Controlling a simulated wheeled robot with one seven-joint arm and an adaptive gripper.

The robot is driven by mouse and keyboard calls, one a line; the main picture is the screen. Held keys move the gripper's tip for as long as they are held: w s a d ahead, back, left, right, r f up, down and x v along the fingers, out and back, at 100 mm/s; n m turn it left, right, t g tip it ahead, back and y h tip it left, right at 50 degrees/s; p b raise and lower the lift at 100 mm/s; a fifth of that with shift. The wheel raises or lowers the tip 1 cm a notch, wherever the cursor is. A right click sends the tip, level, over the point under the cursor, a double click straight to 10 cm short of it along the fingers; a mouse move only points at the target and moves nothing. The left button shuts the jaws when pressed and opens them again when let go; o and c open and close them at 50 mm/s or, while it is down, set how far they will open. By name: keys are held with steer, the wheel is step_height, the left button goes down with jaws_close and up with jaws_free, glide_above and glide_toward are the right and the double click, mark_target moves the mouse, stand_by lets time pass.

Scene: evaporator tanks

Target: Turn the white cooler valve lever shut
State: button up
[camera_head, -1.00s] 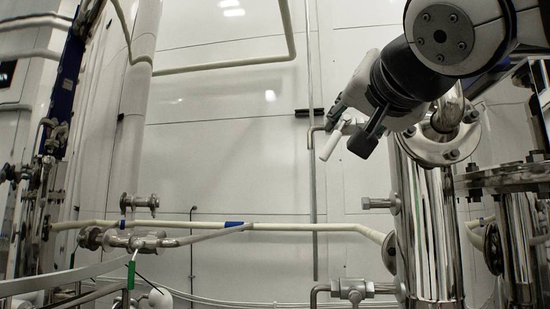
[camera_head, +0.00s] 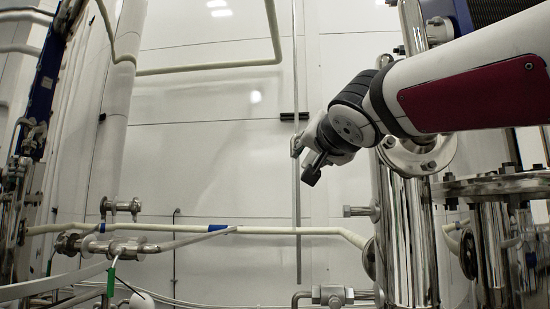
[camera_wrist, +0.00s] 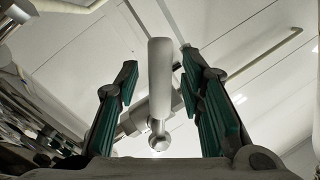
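In the wrist view the white cooler valve lever (camera_wrist: 160,75) is a pale cylindrical handle with a round metal knob at its lower end. A metal valve body (camera_wrist: 135,120) shows behind it. My gripper (camera_wrist: 160,68) is open, with one green-padded finger on each side of the lever. Gaps show on both sides, so no finger appears to touch it; the depth between them is hard to judge. In the head view my gripper (camera_head: 307,160) is in front of the thin vertical pipe, and I cannot clearly make out the lever there.
A thin vertical pipe (camera_head: 297,225) runs close to my gripper. A shiny metal tank (camera_head: 409,235) stands just below my arm. At the lower left are pipes and another valve (camera_head: 112,247) with a green tag (camera_head: 111,282). The white wall (camera_head: 220,175) is behind.

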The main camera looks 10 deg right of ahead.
jaws_close()
steer(key=shift+s+d+f+n+g+p, duration=0.25)
steer(key=shift+d+n+p, duration=0.3)
steer(key=shift+n+p, duration=0.3)
steer(key=shift+s+d+f+n+g+p, duration=0.1)
steer(key=shift+d+n+g+p, duration=0.35)
steer(key=shift+n, duration=0.65)
steer(key=shift+s+d+f+n+g+p, duration=0.1)
steer(key=shift+s+d+f+n+p, duration=0.1)
steer(key=shift+d+n+p, duration=0.6)
steer(key=shift+a+n, duration=0.15)
steer(key=shift+n, duration=0.1)
jaws_free()
